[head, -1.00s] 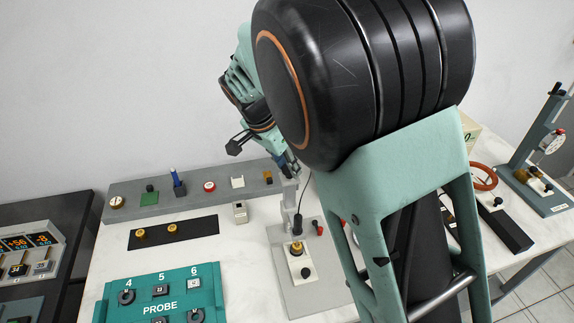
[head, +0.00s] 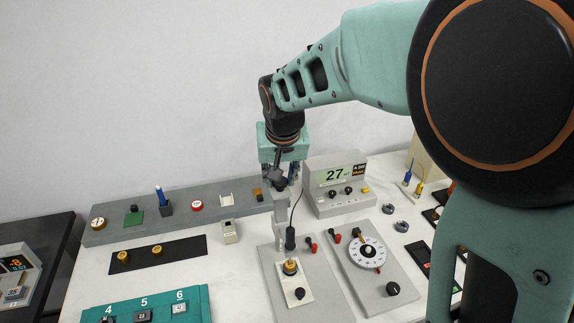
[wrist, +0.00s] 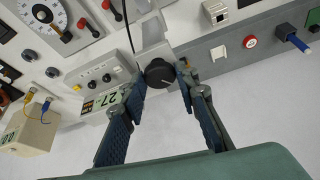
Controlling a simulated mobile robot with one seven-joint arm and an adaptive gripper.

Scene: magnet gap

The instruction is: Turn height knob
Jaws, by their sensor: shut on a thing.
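The height knob (wrist: 158,73) is a black round knob with a pale pointer line, on the grey head of a stand in the wrist view. My gripper (wrist: 162,76) has its two blue-padded fingers on either side of the knob, shut on it. In the head view my gripper (head: 280,184) reaches down from above to the top of the grey stand column (head: 282,211). The knob is hard to make out there against the fingers. A dark probe (head: 290,238) hangs on a cable beside the column, above the grey base plate (head: 270,262).
A meter reading 27 (head: 338,175) stands close right of my gripper. A dial plate (head: 367,250) lies at front right.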

